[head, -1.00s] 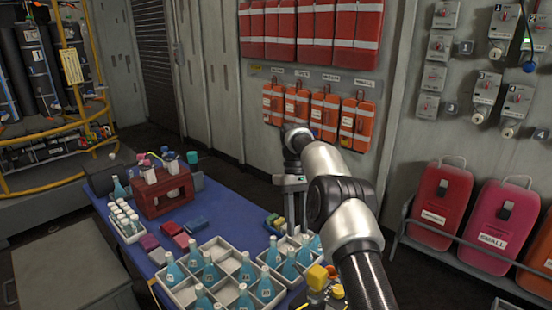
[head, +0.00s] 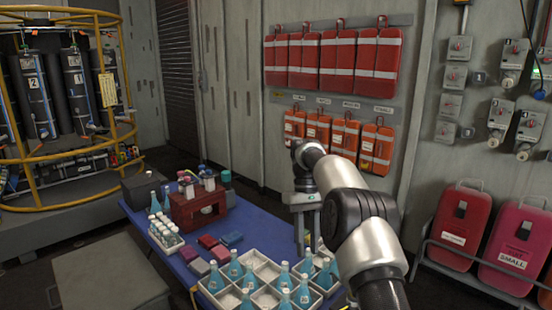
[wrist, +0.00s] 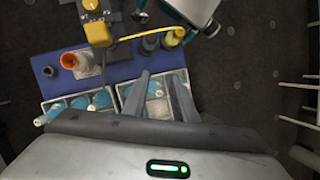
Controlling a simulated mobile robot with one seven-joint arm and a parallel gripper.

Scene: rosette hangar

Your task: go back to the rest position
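My arm reaches over the blue-topped table (head: 262,222), and my gripper (head: 307,250) points down above its right part. In the wrist view, the two grey fingers of my gripper (wrist: 160,76) stand apart with nothing held between them. In the head view my forearm hides the right end of the table.
A white divided tray (head: 268,271) holds several blue flasks. A dark red tube rack (head: 197,208) and a small vial tray (head: 164,236) stand farther left. Orange bags (head: 345,137) hang on the wall behind. Pink and red cases (head: 462,222) stand at right.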

